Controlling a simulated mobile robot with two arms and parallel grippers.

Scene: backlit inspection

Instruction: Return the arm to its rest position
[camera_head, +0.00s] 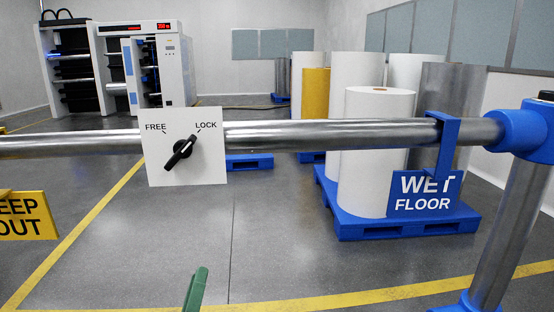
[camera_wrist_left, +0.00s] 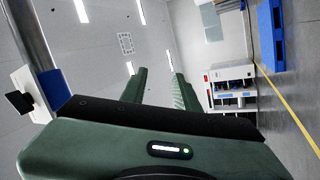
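My left gripper (camera_head: 195,288) shows at the bottom of the head view as a green finger tip, below and apart from the rail. In the left wrist view its two green fingers (camera_wrist_left: 161,72) stand apart with nothing between them, so it is open. A white panel (camera_head: 158,172) marked FREE and LOCK is on the metal rail (camera_head: 310,134). Its black knob (camera_head: 180,152) lies slanted, one end up right towards LOCK. The panel also shows at the left of the wrist view (camera_wrist_left: 35,88). My right gripper is not in view.
The rail crosses the whole head view, ending in a blue joint (camera_head: 525,131) on a post. A blue WET FLOOR sign (camera_head: 425,205) hangs from it. A yellow sign (camera_head: 28,222) is at left. Behind are rolls on blue pallets (camera_head: 400,229) and a white machine (camera_head: 172,70).

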